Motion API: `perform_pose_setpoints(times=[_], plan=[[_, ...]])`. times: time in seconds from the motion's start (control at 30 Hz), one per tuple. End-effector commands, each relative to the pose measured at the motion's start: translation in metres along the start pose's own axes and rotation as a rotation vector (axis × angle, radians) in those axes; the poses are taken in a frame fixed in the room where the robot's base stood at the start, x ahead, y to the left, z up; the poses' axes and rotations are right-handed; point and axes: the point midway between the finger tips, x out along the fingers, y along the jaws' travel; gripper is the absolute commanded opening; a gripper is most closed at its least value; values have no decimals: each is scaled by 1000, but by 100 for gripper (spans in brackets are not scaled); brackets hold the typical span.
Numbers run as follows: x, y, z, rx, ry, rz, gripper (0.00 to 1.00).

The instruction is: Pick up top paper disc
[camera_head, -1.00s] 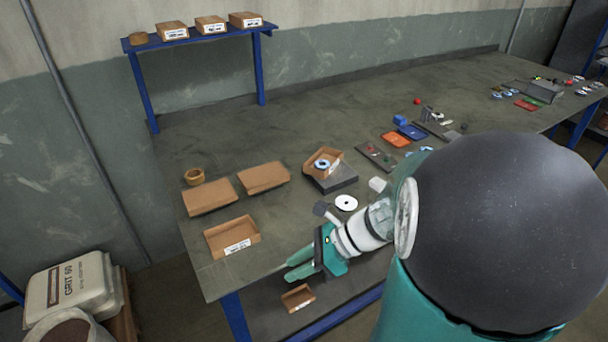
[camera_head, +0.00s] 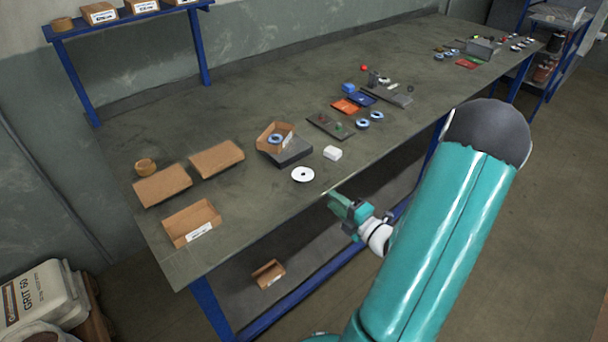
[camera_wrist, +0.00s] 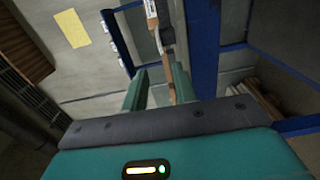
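A white paper disc (camera_head: 303,174) with a dark centre hole lies flat near the front edge of the grey-green workbench (camera_head: 240,200). Whether it is one disc or a stack is too small to tell. My gripper (camera_head: 333,196) is in front of the bench edge, to the right of the disc and apart from it. In the wrist view its two green fingers (camera_wrist: 158,92) stand apart with nothing held between them. The disc cannot be made out in the wrist view.
Cardboard trays (camera_head: 192,222) lie at the bench's left end. A cardboard box with a blue-white disc (camera_head: 275,139) rests on a grey block behind the paper disc. A white block (camera_head: 332,153) stands right of it. A blue shelf (camera_head: 130,20) is at the back.

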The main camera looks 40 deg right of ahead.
Motion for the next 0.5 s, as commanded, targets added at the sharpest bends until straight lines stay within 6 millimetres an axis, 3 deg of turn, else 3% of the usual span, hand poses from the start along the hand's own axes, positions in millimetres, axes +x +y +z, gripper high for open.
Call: perform_pose_setpoints(times=[0.13,0.5], plan=[[27,0,-1,-1,4,1,28],[61,2,-2,-2,5,1,28]])
